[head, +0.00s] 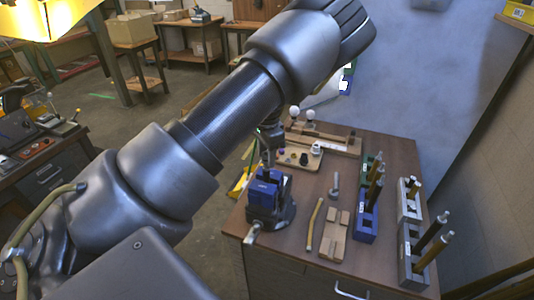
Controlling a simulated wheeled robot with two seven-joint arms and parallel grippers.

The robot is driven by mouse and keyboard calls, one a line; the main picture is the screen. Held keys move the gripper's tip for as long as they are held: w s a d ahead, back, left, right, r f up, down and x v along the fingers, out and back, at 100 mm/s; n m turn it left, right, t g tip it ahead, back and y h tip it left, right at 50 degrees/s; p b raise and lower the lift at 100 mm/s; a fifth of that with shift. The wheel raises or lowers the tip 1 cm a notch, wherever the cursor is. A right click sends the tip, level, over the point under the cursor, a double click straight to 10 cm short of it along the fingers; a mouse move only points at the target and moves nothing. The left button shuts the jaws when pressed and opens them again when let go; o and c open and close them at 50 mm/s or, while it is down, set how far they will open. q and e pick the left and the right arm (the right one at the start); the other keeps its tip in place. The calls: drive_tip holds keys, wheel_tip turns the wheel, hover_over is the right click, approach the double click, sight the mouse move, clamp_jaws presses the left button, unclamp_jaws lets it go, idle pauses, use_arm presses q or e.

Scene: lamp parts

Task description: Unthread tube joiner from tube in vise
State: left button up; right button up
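A vise with blue jaws (265,190) stands at the left front of the wooden workbench. A thin upright piece, seemingly the tube (267,160), rises from the vise. My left arm crosses the view from the lower left to the upper right. Below it, my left gripper (269,142) points down directly above the vise, at the top of the tube. It is small and dark, partly behind my arm, and I cannot tell whether its fingers are closed. I cannot make out the tube joiner there. My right gripper is out of view.
On the bench (300,255), a wooden block (335,235), a tan curved rod (315,225) and a grey bolt-like part (335,186) lie right of the vise. A blue holder (366,222) and grey holders (411,262) with upright tubes stand further right. A wooden rack (325,141) is behind.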

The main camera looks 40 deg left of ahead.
use_arm(q)
drive_tip(key=m, duration=0.4)
drive_tip(key=shift+d+m, duration=0.1)
drive_tip(key=shift+m, duration=1.2)
drive_tip(key=m, duration=0.5)
drive_tip(key=shift+c, duration=0.3)
